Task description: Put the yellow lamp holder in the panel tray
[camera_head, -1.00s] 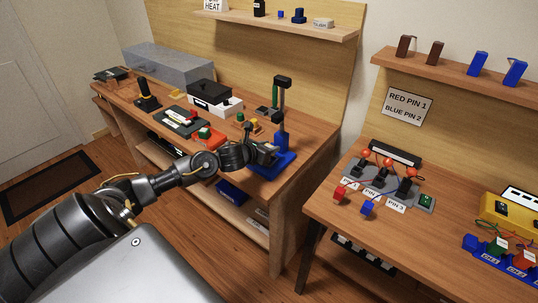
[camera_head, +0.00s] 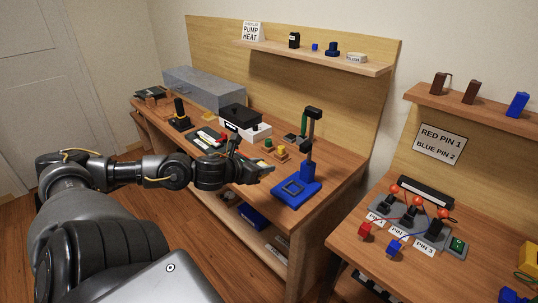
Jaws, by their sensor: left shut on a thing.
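My left gripper (camera_head: 256,172) reaches over the front of the left workbench, just left of the blue stand. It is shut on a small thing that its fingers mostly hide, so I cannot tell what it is. Behind it on the bench is a small wooden-coloured block with green and yellow pieces (camera_head: 276,150). I cannot tell whether one of these is the yellow lamp holder. My right gripper is not in view.
A blue stand with a dark head (camera_head: 307,171) stands close right of the gripper. A black-and-white box (camera_head: 241,121) and a long grey case (camera_head: 204,89) are behind. The right table holds a lever panel (camera_head: 412,217). Bare bench top lies right of the stand.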

